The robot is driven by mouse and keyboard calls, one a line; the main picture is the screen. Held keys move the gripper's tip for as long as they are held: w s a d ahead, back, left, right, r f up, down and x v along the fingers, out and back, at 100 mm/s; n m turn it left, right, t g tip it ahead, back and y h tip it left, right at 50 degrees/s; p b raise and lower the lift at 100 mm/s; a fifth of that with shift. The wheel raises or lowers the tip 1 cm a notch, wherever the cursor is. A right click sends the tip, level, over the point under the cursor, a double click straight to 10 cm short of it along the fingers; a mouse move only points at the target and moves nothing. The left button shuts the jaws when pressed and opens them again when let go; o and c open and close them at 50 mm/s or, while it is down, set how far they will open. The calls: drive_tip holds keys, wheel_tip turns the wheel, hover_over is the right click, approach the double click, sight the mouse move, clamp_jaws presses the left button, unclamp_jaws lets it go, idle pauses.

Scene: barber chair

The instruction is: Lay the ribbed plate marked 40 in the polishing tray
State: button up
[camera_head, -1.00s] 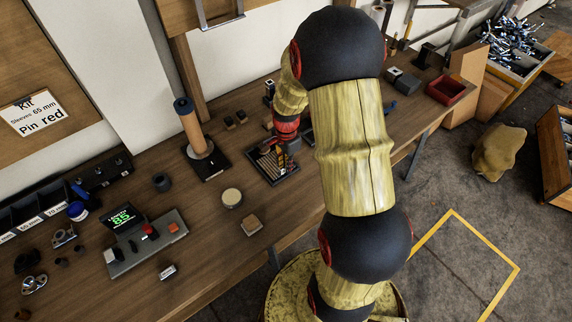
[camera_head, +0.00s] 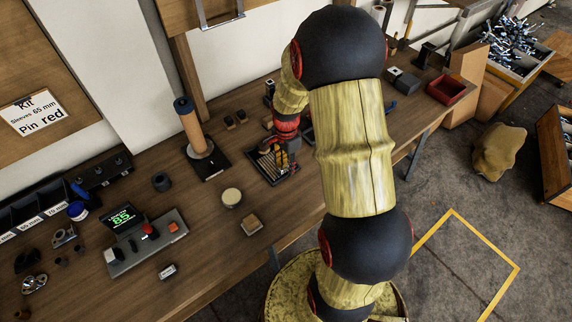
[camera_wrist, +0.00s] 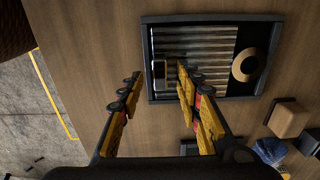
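A dark-rimmed shallow tray (camera_wrist: 212,18) lies on the workbench. In the head view its rim (camera_head: 273,184) shows below my gripper. A grey ribbed surface (camera_wrist: 215,45) fills much of the tray in the wrist view. I cannot read a 40 on it, nor tell whether it is one plate or several. A small dark block (camera_wrist: 160,73) with a pale edge sits at its left. A tan disc (camera_wrist: 245,65) lies at the right. My gripper (camera_wrist: 158,72) is open; its right finger overlaps the tray and its left finger appears outside it. Nothing is visibly held.
A brown-topped block (camera_wrist: 289,119) stands beside the tray. A post with an orange sleeve (camera_head: 190,128) stands on a dark base left of the tray. A round pale disc (camera_head: 231,197) and a small tan block (camera_head: 251,224) lie nearer the bench edge. Bare bench surrounds them.

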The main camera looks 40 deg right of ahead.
wheel_tip(320, 180, up, 12)
drive_tip(key=shift+f, duration=0.15)
idle(0.8)
drive_tip(key=s+a+r+n+t, duration=0.2)
drive_tip(key=s+a+r+n, duration=0.5)
drive_tip(key=a+r+n, duration=0.2)
drive_tip(key=s+a+r+n+t, duration=0.3)
drive_tip(key=s+a+r+n, duration=0.4)
drive_tip(key=a, duration=0.5)
wheel_tip(320, 180, up, 2)
drive_tip(key=n, duration=0.2)
drive_tip(key=shift+s+a+r+n+t, duration=0.15)
drive_tip(key=shift+s+r+n+t, duration=0.05)
drive_tip(key=shift+s+n+t, duration=0.1)
drive_tip(key=shift+c, duration=0.5)
